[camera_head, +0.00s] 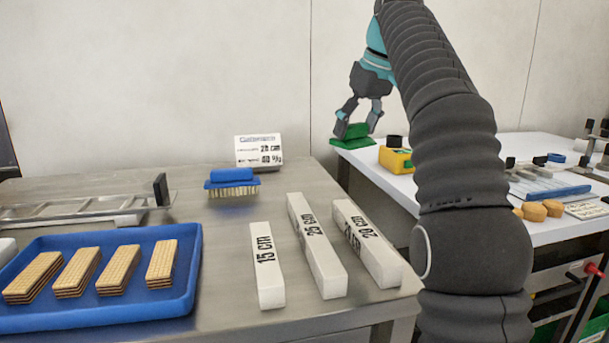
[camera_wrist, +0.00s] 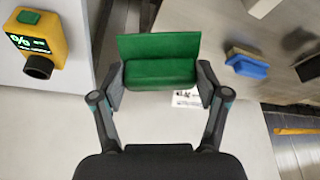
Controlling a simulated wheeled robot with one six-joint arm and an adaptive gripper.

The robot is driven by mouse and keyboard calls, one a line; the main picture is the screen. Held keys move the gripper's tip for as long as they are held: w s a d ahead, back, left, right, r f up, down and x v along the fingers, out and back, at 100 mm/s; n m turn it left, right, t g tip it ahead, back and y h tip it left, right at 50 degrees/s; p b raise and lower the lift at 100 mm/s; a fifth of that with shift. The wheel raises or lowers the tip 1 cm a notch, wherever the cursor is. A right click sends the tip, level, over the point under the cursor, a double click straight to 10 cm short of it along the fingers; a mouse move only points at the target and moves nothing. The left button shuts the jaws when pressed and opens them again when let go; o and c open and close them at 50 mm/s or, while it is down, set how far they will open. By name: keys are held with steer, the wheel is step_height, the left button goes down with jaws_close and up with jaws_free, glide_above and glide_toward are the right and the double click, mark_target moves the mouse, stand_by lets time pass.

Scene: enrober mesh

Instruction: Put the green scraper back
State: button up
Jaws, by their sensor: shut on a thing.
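The green scraper (camera_head: 352,142) is in my gripper (camera_head: 358,126) at the far left corner of the white table, in the head view. In the wrist view the scraper (camera_wrist: 160,70) sits crosswise between the two fingertips of my gripper (camera_wrist: 160,82), which is shut on it. Its thicker part faces the camera and a flat green part stands behind. Whether it touches the table below cannot be told. A small printed card (camera_wrist: 186,98) shows partly behind it in the wrist view.
A yellow device (camera_head: 396,159) stands close right of the scraper on the white table (camera_head: 385,176). A blue brush (camera_head: 232,180), a sign (camera_head: 258,150), labelled white bars (camera_head: 316,250) and a blue tray (camera_head: 100,312) of wafers are on the steel table (camera_head: 215,240).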

steer(key=w+a+f, duration=0.1)
steer(key=a+f, duration=0.1)
steer(key=a, duration=0.1)
steer(key=w+a+f, duration=0.1)
steer(key=a+f, duration=0.1)
steer(key=a, duration=0.1)
steer(key=w+a+f, duration=0.2)
steer(key=a, duration=0.2)
steer(key=shift+f, duration=0.25)
steer(key=shift+w+f, duration=0.1)
steer(key=shift+f, duration=1.9)
steer(key=shift+f, duration=0.1)
steer(key=o, duration=1.1)
steer(key=v, duration=1.2)
